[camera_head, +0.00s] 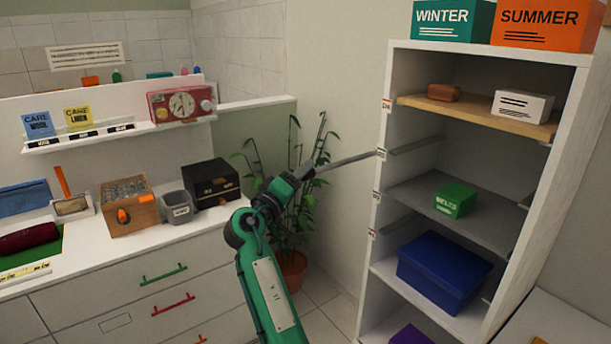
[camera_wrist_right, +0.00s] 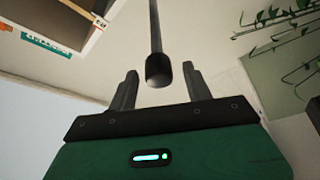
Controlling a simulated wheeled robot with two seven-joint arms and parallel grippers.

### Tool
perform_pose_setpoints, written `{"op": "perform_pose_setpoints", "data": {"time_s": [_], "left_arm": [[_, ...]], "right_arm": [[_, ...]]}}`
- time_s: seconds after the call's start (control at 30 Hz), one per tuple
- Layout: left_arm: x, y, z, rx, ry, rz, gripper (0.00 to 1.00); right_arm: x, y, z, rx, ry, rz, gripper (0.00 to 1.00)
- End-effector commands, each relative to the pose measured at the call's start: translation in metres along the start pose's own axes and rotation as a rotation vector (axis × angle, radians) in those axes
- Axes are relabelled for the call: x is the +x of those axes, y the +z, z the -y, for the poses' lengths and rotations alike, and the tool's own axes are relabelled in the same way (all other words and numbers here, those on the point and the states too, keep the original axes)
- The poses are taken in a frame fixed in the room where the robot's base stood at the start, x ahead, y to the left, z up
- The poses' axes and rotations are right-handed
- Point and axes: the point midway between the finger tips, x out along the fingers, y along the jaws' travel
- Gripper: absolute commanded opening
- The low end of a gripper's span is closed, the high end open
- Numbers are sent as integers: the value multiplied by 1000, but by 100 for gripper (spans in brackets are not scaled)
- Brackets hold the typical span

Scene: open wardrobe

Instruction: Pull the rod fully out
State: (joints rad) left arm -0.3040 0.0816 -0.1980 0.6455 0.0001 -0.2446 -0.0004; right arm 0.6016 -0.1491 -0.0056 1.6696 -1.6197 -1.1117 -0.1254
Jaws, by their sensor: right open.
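A thin grey rod (camera_head: 350,160) sticks out to the left from the left side of the open wardrobe. Its dark, thicker free end points at my right gripper (camera_head: 311,171). In the right wrist view the rod (camera_wrist_right: 155,35) comes down from the top. Its blunt end lies between the fingertips of my right gripper (camera_wrist_right: 160,82), with a gap on both sides. The right gripper is open and empty. I cannot tell how deep the rod end sits between the fingers. My left gripper is not in view.
The wardrobe (camera_head: 390,270) holds a green box (camera_head: 455,200) and a blue box (camera_head: 445,270) on its shelves. A potted plant (camera_head: 291,265) stands behind my right arm. A drawer counter (camera_head: 125,235) with several items is at the left.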

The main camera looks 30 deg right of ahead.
Motion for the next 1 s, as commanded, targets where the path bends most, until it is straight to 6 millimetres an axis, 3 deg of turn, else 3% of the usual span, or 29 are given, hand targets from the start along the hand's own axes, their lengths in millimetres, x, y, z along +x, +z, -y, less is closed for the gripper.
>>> {"op": "perform_pose_setpoints", "data": {"time_s": [0.1,0.3,0.87,1.0], "left_arm": [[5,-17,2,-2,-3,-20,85],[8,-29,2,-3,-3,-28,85],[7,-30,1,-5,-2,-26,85],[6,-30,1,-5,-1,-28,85]], "right_arm": [[-23,2,4,0,-2,-2,50],[-48,1,2,0,-1,-1,50],[-52,0,1,-2,0,-1,50],[-55,0,22,-26,-35,-27,50]]}}
